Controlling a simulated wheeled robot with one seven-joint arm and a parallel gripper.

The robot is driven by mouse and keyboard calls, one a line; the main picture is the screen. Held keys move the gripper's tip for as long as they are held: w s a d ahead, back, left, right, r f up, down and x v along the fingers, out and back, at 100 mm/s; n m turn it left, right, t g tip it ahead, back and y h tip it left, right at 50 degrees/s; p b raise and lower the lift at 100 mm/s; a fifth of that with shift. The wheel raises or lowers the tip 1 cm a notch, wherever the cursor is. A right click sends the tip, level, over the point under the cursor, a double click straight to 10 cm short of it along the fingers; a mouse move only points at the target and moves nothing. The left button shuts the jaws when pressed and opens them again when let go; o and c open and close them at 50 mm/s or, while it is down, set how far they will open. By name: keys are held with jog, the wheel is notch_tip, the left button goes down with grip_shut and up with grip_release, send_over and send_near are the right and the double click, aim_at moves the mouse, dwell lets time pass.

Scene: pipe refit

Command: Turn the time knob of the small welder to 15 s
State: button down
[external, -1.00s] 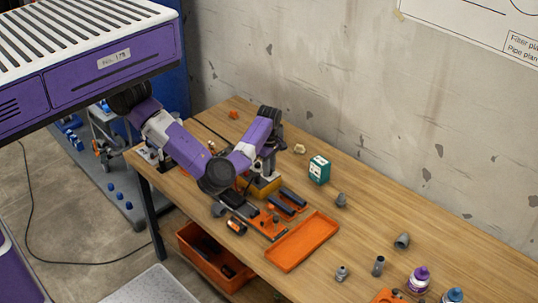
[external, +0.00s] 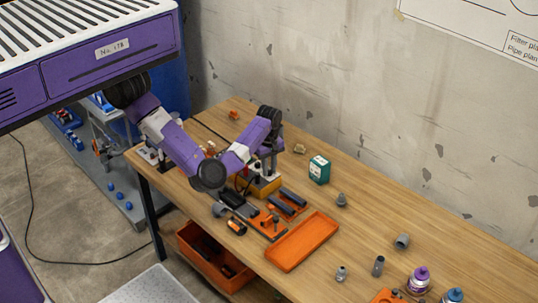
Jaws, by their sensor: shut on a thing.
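The small welder (external: 266,188), a yellow-orange unit with dark parts on top, stands on the wooden bench near its middle. My gripper (external: 268,173) points down over the top of the welder, at the end of my purple and grey arm. It is shut on a small part at the welder's top, seemingly a knob. The jaws and wrist hide the knob, so its marks and setting cannot be read.
Black bars lie in an orange holder (external: 270,222) in front of the welder, beside an empty orange tray (external: 301,243). A green box (external: 319,170) stands to the right. Grey fittings and bottles (external: 418,281) lie farther right. A concrete wall backs the bench.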

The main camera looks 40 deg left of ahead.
aim_at(269, 170)
jog(key=c, duration=1.2)
grip_release()
jog(key=shift+c, duration=0.2)
jog(key=shift+r, duration=0.1)
jog(key=shift+r+b, duration=0.4)
jog(key=shift+r, duration=3.45)
